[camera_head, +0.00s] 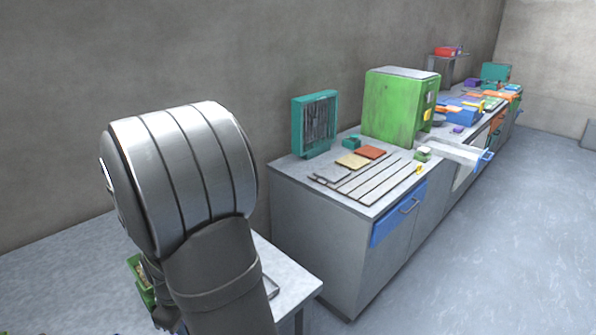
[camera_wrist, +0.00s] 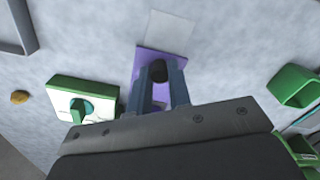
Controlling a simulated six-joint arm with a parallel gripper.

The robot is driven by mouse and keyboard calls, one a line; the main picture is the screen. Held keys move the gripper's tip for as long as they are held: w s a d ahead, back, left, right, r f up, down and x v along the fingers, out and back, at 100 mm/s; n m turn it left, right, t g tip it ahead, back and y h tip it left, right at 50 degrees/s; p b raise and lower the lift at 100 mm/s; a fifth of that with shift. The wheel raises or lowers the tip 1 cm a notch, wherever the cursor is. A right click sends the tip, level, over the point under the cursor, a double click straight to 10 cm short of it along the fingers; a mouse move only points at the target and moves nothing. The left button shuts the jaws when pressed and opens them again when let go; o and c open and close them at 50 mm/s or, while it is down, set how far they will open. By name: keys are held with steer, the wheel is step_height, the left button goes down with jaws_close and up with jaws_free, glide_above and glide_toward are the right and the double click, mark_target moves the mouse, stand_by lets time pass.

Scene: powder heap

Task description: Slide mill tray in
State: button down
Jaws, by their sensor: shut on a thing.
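In the wrist view my gripper (camera_wrist: 161,88) has its two blue-grey fingers closed around a dark rounded knob (camera_wrist: 157,70). The knob appears to belong to a flat purple tray (camera_wrist: 147,58), which shows behind and between the fingers; its near part is hidden by the gripper. A pale square plate (camera_wrist: 170,30) lies just beyond the tray's far edge on the grey table. In the head view my arm hides the gripper and the tray.
In the wrist view a white and green block with a teal knob (camera_wrist: 82,108) is left of my gripper. A green open box (camera_wrist: 295,87) is at the right, a grey frame (camera_wrist: 18,28) at the upper left. In the head view a long counter (camera_head: 290,170) stands beyond the table.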

steer(key=shift+w+a, duration=1.5)
steer(key=c, duration=1.4)
jaws_free()
step_height(320, 180, up, 8)
steer(key=shift+f, duration=0.25)
